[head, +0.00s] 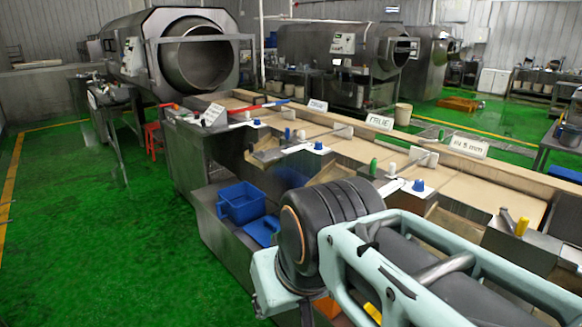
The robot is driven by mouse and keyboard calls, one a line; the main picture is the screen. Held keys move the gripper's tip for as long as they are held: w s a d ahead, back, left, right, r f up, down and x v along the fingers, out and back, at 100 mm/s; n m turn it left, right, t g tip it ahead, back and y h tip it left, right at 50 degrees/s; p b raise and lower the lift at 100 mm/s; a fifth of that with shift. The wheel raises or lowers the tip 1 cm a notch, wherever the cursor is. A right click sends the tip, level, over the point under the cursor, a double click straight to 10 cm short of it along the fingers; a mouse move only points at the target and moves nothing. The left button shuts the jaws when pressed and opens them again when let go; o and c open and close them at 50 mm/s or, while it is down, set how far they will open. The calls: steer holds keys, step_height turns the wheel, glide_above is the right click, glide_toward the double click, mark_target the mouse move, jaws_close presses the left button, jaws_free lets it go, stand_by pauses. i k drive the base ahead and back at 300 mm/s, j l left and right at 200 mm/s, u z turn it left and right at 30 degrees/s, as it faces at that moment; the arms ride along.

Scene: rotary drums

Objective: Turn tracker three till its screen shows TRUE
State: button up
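No tracker with a screen can be made out for sure. White label plates stand along the long sorting table (300,118): one at the left (213,114), one further right (317,105), one with letters that look like "CRUE" (379,121), and one at the right that seems to end in "5 mm" (470,147). Small blue, white and green knob-like pieces stand along the near edge, such as a blue one (419,185) and a green one (373,167). My arm, teal and black, fills the lower right and hides part of the table. My gripper's fingertips do not show.
A blue bin (240,203) sits on a low shelf at the table's near side. A large steel rotary drum (200,55) stands at the back left, with more drums (330,50) behind. The green floor (90,235) at the left is open.

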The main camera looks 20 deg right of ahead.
mark_target(418, 187)
steer(key=i+z, duration=0.15)
steer(key=z, duration=0.25)
steer(key=i+j+z, duration=0.1)
steer(key=z, duration=0.25)
steer(key=i+j+z, duration=0.15)
steer(key=z, duration=0.25)
steer(key=i+z, duration=0.1)
steer(key=z, duration=0.3)
steer(key=i+j+z, duration=0.1)
steer(key=z, duration=0.3)
steer(key=i+j+z, duration=0.1)
steer(key=z, duration=0.25)
